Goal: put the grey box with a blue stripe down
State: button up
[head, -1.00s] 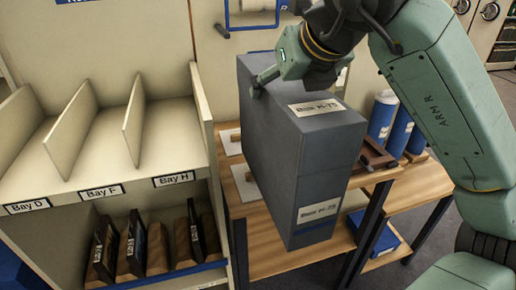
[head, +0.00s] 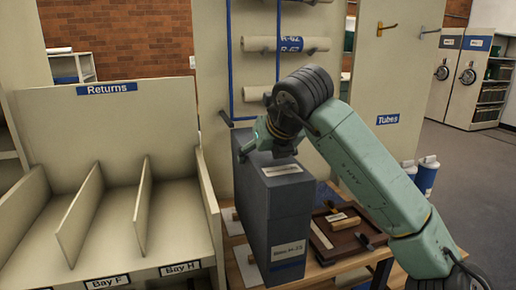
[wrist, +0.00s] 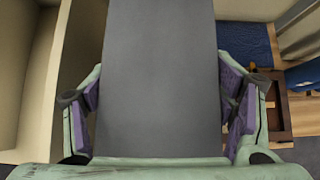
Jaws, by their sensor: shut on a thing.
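The grey box (head: 285,225) is a tall, narrow, upright block with white labels on its top and front face. I cannot make out a blue stripe on it. My gripper (head: 266,148) is shut on its upper part from above. In the wrist view my gripper (wrist: 160,100) has a purple-padded finger on either side of the grey box (wrist: 160,60). The box is over the left part of a wooden table (head: 325,272).
A brown tray (head: 345,232) with small items lies right of the box. The Returns shelf (head: 113,190), with upright dividers and bay labels, stands close on the left. A blue-framed rack (head: 232,70) with rolled tubes is behind.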

jog(key=shift+w+a+f+p, duration=0.25)
jog(key=shift+w+p, duration=0.15)
jog(key=shift+w, duration=0.3)
jog(key=shift+w+a+f+p, duration=0.2)
jog(key=shift+w+p, duration=0.25)
jog(key=shift+w, duration=0.3)
jog(key=shift+w+a+f+p, duration=0.25)
jog(key=shift+w+p, duration=0.15)
jog(key=shift+w, duration=0.3)
jog(key=shift+f+b, duration=0.6)
jog(key=shift+b, duration=0.2)
jog(key=o, duration=1.9)
jog(key=shift+o, duration=0.2)
jog(key=v, duration=0.4)
jog(key=b+v, duration=0.1)
jog(key=v, duration=0.8)
jog(key=shift+w+a+r, duration=0.15)
jog(key=shift+w+r, duration=0.1)
jog(key=shift+w, duration=0.1)
